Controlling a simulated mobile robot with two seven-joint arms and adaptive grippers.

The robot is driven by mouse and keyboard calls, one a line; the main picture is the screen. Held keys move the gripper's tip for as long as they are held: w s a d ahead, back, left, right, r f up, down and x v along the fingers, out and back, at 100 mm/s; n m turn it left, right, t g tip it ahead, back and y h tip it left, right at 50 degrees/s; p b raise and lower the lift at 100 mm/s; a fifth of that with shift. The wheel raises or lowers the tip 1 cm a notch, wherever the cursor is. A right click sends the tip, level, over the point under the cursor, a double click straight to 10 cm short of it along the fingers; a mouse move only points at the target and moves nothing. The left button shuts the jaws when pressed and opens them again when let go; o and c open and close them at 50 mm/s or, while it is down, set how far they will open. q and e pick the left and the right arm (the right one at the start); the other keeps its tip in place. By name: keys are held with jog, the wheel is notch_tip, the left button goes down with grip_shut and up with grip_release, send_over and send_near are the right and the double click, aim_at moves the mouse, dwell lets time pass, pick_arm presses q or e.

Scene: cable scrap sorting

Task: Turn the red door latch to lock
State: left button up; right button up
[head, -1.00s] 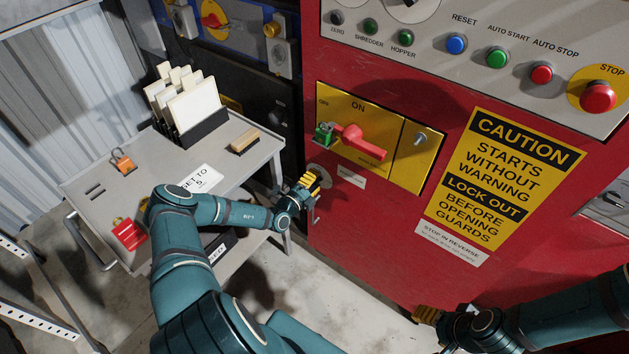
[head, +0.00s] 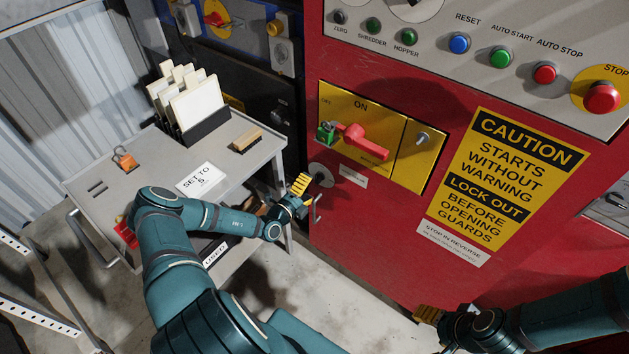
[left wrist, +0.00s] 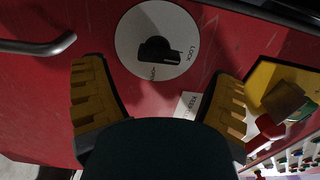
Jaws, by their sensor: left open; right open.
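The door latch is a round pale plate (head: 321,175) with a black knob, low on the red door's left side. In the left wrist view the plate (left wrist: 128,40) reads LOCK at its right and OPEN at its lower edge. The black knob (left wrist: 156,50) is elongated, with its narrow end pointing right; its exact setting is hard to tell. My left gripper (head: 302,190) is open in front of the latch; in the left wrist view its yellow fingers (left wrist: 160,85) stand apart below and either side of the knob, empty. My right gripper (head: 428,314) is open at the lower right, away from the latch.
A grey door handle (left wrist: 38,45) sticks out beside the latch. Above is a yellow switch panel (head: 415,155) with a red rotary handle (head: 365,141) and green padlock (head: 326,132). A grey cart (head: 235,180) stands left, partly behind my left arm.

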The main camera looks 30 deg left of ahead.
pick_arm(q)
jog(key=s, duration=0.7)
jog(key=shift+s+a, duration=0.25)
jog(key=s+d+r+m+g+h, duration=0.1)
jog(key=s+d+m+g+h, duration=0.2)
jog(key=d+m+g+h, duration=0.6)
jog(key=s+d+r+m+g+h, duration=0.1)
jog(key=s+d+m+g+h, duration=0.2)
jog(key=d+m, duration=1.1)
jog(key=s+d+m+g+y, duration=0.4)
jog(key=s+d+m+g, duration=0.25)
jog(key=s+m, duration=0.35)
jog(key=r+m+y, duration=0.1)
jog(key=m, duration=0.5)
jog(key=w+r+m+t+y, duration=0.1)
jog(key=r+m+y, duration=0.1)
jog(key=m, duration=0.4)
jog(key=r+m+t+y, duration=0.1)
jog(key=m+y, duration=0.1)
jog(key=m, duration=0.4)
jog(key=shift+w+a+r+m, duration=0.2)
jog(key=shift+w+m, duration=0.1)
jog(key=shift+w, duration=0.05)
